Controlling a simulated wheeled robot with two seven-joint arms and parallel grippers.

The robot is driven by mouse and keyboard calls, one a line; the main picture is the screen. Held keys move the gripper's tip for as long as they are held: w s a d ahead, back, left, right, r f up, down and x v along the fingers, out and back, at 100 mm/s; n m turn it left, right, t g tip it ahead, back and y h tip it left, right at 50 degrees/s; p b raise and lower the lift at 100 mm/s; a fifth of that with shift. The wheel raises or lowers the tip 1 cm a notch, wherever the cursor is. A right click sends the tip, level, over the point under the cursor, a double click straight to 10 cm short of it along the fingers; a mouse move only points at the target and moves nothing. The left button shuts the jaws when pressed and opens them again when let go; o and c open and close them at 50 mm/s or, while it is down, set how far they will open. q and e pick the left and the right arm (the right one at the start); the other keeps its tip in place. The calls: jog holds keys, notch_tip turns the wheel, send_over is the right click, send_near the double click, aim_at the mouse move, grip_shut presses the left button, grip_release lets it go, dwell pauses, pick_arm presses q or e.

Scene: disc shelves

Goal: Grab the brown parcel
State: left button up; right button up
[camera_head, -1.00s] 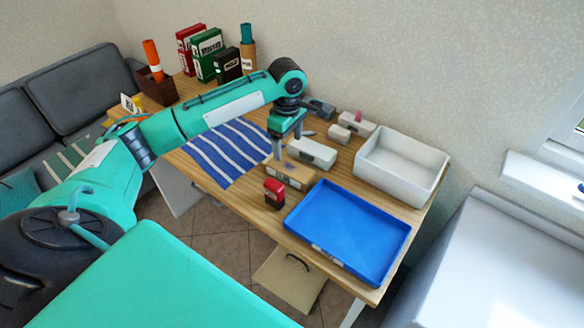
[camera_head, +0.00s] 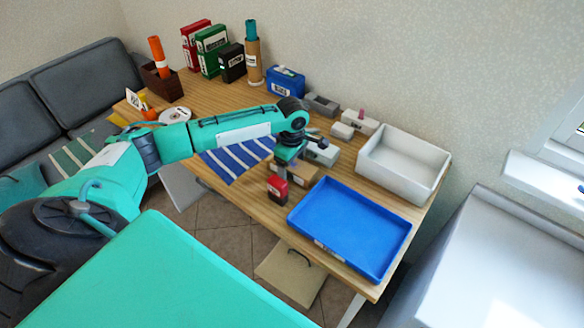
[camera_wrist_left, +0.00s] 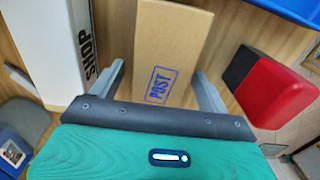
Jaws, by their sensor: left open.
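The brown parcel (camera_head: 300,174) lies on the table between the white box and the red-and-black box; my left gripper partly covers it in the head view. In the left wrist view the parcel (camera_wrist_left: 172,45) is a tan box marked POST. My left gripper (camera_head: 283,176) points down at it. In the wrist view the fingers of the left gripper (camera_wrist_left: 162,82) are open, one on each side of the parcel's near end. I cannot tell whether they touch it. My right gripper is not in view.
The white SHOP box (camera_head: 322,152) and the red-and-black box (camera_head: 277,188) stand close on either side. A blue tray (camera_head: 350,228) and a white bin (camera_head: 403,165) lie to the right. A striped cloth (camera_head: 235,158) lies left. Blue box (camera_head: 285,81) stands behind.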

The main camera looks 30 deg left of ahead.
pick_arm(q)
jog(key=c, duration=1.1)
jog(key=shift+c, duration=0.2)
